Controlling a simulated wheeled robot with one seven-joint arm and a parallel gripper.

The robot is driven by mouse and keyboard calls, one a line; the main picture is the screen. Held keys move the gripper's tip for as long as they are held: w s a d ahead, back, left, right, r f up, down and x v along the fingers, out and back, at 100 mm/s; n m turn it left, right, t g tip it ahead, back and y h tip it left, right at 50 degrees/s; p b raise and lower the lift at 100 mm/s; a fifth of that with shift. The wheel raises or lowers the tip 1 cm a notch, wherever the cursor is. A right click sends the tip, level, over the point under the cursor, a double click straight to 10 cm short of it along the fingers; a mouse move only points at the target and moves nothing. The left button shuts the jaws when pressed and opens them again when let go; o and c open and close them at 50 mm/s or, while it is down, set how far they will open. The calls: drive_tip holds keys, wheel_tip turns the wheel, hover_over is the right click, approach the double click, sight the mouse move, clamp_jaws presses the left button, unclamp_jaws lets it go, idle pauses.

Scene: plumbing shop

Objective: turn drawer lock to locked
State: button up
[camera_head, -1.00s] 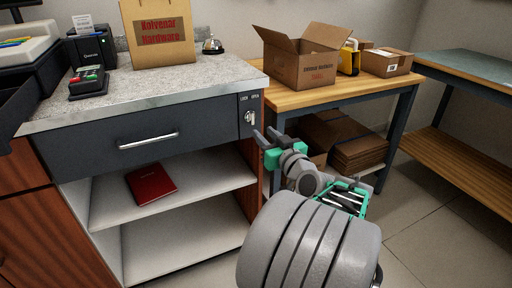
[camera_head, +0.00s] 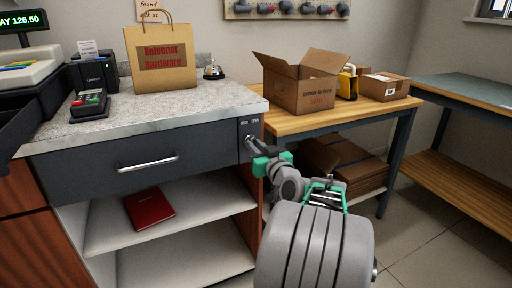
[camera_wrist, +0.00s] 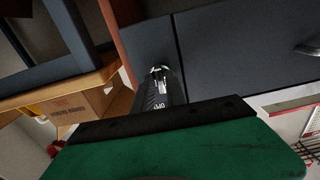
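The drawer is closed, with a silver handle (camera_head: 148,163). A red book (camera_head: 150,208) lies on the shelf below. A wooden bench (camera_head: 375,107) with an open cardboard box (camera_head: 303,88) stands to the right. Folded cardboard (camera_head: 345,160) lies beneath it.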

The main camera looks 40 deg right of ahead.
clamp_jaws()
drive_tip(key=shift+m, duration=0.3)
drive_tip(key=shift+a+r+m+p, duration=0.1)
drive_tip(key=shift+r+m+p, duration=0.05)
drive_tip(key=shift+m+p, duration=6.7)
drive_tip(key=shift+m+b, duration=1)
drive_tip(key=shift+m, duration=0.25)
